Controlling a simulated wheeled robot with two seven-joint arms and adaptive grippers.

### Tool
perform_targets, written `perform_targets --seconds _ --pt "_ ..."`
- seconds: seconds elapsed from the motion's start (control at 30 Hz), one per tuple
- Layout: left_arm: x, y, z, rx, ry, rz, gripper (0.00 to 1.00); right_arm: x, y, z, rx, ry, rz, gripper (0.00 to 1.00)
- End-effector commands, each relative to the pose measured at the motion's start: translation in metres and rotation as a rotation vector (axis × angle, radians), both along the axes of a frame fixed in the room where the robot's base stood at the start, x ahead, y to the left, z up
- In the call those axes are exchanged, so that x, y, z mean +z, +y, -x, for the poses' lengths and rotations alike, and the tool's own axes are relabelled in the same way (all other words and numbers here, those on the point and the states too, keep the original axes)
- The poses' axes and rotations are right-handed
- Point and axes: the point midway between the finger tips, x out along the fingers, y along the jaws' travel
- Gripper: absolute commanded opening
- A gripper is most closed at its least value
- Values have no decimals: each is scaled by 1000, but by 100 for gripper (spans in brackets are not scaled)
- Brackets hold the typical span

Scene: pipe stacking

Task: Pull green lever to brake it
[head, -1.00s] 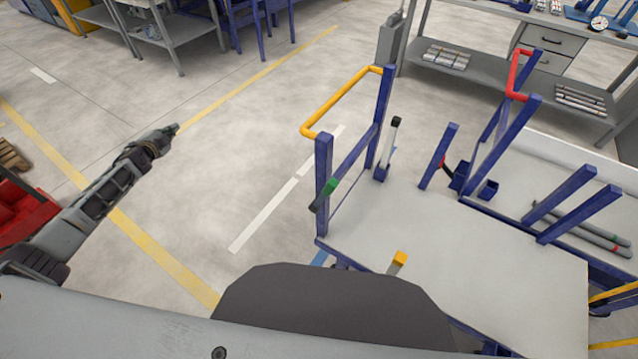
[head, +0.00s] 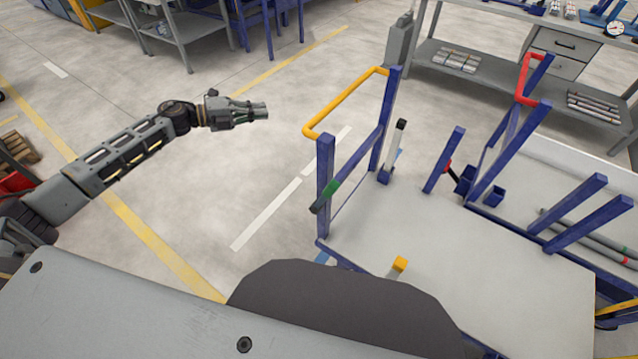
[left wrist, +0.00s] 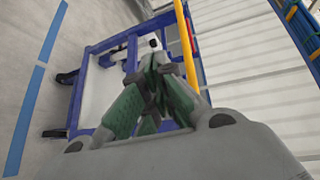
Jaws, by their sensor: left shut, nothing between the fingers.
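The green lever (head: 326,196) is a short bar with a green band and a dark end, at the near left post of the blue cart (head: 324,165). My left gripper (head: 266,111) is in the air to the left of the cart, level with the yellow handle (head: 345,102) in the picture and apart from the lever. It is shut and empty. In the left wrist view its greenish fingers (left wrist: 150,125) are together, with the cart frame and the yellow handle beyond them. The lever cannot be made out there. My right gripper is in no view.
The cart has a flat grey deck (head: 450,235). A black-topped white lever (head: 395,145) and a yellow-topped post (head: 400,264) stand at it. A red handle (head: 524,75) is further right. Open floor lies between my left arm and the cart.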

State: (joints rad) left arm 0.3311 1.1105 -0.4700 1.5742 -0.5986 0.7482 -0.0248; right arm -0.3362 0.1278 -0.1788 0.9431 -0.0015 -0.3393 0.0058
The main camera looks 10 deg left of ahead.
Motion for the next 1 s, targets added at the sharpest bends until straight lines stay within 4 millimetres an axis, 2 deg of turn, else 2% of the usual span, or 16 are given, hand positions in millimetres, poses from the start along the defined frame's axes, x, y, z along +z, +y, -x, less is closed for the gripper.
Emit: perform_targets --seconds 0.1,0.2,0.4,0.7,1.0 --pt "0 -27 23 -119 -5 -26 0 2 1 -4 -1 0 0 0" --pt "-1 -44 44 -216 -8 -49 0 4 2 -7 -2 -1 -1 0" --pt "-4 -67 82 -393 -6 -96 0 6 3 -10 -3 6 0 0" --pt "-16 -73 131 -614 26 -153 0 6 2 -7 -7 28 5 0" --pt "-19 -70 158 -737 51 -161 0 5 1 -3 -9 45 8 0"
